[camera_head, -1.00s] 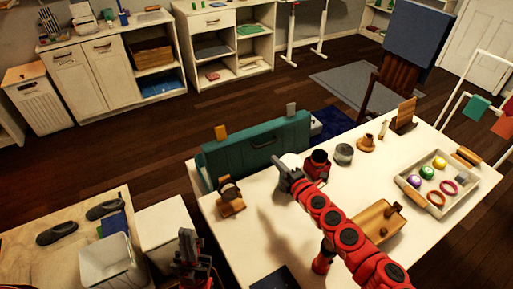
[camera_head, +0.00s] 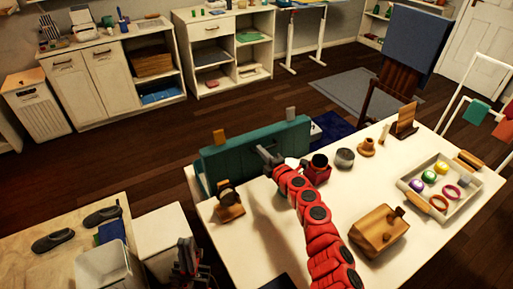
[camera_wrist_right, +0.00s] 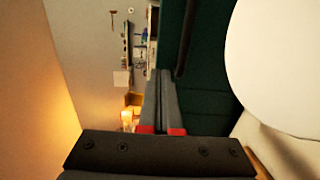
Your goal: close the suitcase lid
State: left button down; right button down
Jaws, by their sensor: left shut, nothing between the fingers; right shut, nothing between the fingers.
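The teal suitcase (camera_head: 245,143) stands along the far edge of the white table, with a broad flat side facing up and towards me. My left gripper (camera_head: 187,246) is low at the left, beside the table, shut and empty.
On the white table (camera_head: 257,222) stand a wooden stand (camera_head: 229,205), a red-and-black object (camera_head: 317,168), a wooden box (camera_head: 378,231) and a tray (camera_head: 467,196) with colourful items. A white round thing (camera_wrist_right: 283,60) is close beside the right gripper. A bin (camera_head: 107,268) is at lower left.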

aim_at(253, 142)
jog(key=shift+b+x, duration=0.4)
jog(key=shift+x, duration=1.05)
jog(key=shift+w+a, duration=0.3)
jog(key=shift+w, duration=0.2)
